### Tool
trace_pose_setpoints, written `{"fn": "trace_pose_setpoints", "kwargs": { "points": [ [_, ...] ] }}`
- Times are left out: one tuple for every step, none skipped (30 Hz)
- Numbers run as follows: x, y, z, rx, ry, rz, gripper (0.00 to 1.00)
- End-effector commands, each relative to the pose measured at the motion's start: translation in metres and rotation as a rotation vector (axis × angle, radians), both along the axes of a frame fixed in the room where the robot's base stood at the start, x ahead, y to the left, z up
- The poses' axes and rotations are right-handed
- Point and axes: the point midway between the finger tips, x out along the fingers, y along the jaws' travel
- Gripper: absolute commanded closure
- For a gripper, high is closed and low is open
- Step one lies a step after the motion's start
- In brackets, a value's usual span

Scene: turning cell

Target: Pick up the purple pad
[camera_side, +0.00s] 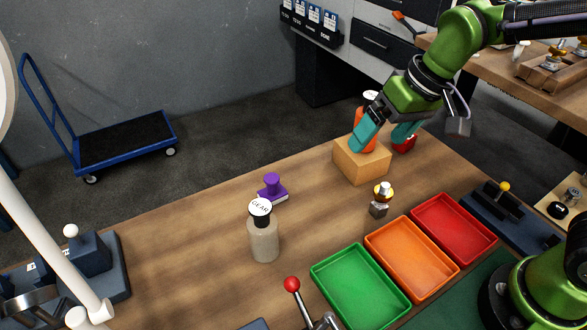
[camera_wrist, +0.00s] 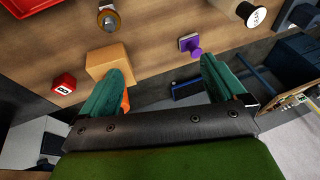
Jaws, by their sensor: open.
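The purple pad (camera_side: 272,188) has a flat base and a raised round knob. It stands upright on the wooden table, left of the tan wooden block. It also shows in the wrist view (camera_wrist: 190,45), beyond the fingertips and nearer the right finger. My gripper (camera_side: 376,143) has two teal fingers spread apart, over the area of the wooden block and well to the right of the pad in the side view.
A tan block (camera_side: 362,162) and a partly hidden orange object (camera_side: 369,106) are by my fingers. A grey cylinder labelled GEAR (camera_side: 264,238) stands in front of the pad. Green (camera_side: 318,270), orange (camera_side: 371,238) and red (camera_side: 417,212) trays lie right.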

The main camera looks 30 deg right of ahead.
Motion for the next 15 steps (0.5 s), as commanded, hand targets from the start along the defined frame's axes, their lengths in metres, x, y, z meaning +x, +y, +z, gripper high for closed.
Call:
{"fn": "trace_pose_setpoints", "kwargs": {
  "points": [
    [0.016,0.018,-0.009,-0.028,0.026,0.043,0.03],
    [0.024,0.028,-0.014,-0.045,0.035,0.065,0.03],
    [0.035,0.040,-0.020,-0.067,0.045,0.091,0.03],
    [0.043,0.050,-0.025,-0.086,0.053,0.111,0.03],
    [0.051,0.059,-0.031,-0.102,0.058,0.130,0.03],
    [0.061,0.072,-0.037,-0.126,0.061,0.153,0.03],
    [0.068,0.080,-0.043,-0.142,0.064,0.169,0.03],
    [0.074,0.088,-0.047,-0.159,0.063,0.182,0.03],
    [0.082,0.098,-0.052,-0.178,0.061,0.198,0.03],
    [0.088,0.105,-0.055,-0.192,0.058,0.209,0.03],
    [0.094,0.110,-0.058,-0.203,0.053,0.216,0.03],
    [0.101,0.116,-0.059,-0.216,0.045,0.222,0.03],
    [0.106,0.119,-0.058,-0.223,0.037,0.223,0.03],
    [0.111,0.120,-0.056,-0.227,0.029,0.221,0.03],
    [0.116,0.120,-0.052,-0.229,0.018,0.216,0.03]
  ]
}}
